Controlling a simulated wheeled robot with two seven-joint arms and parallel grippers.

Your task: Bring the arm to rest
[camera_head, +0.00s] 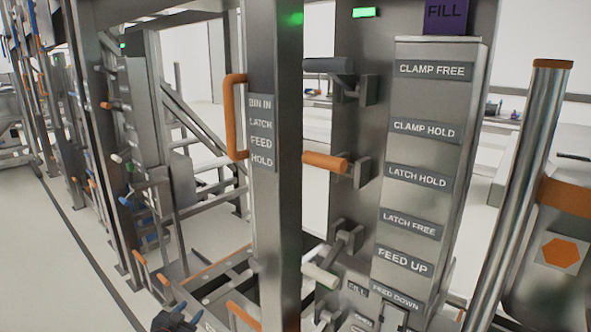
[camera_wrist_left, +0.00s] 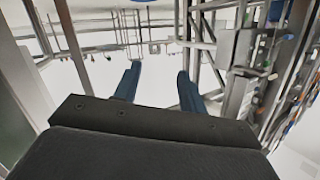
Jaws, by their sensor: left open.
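My left gripper (camera_head: 188,314) shows at the bottom edge of the head view, left of the middle, with only its dark body and blue fingertips in sight. In the left wrist view its two blue fingers (camera_wrist_left: 159,72) stand apart with nothing between them. It is open and empty. It appears low in front of the machine frame; how far it is from the frame's lower bars I cannot tell. My right gripper is out of view.
A steel post (camera_head: 277,215) with an orange handle (camera_head: 233,117) stands near the middle. Right of it is a labelled lever panel (camera_head: 420,160) with an orange lever (camera_head: 325,161) and a white lever (camera_head: 320,276). A metal cylinder (camera_head: 520,190) stands at right. Pale floor (camera_head: 45,255) is clear at left.

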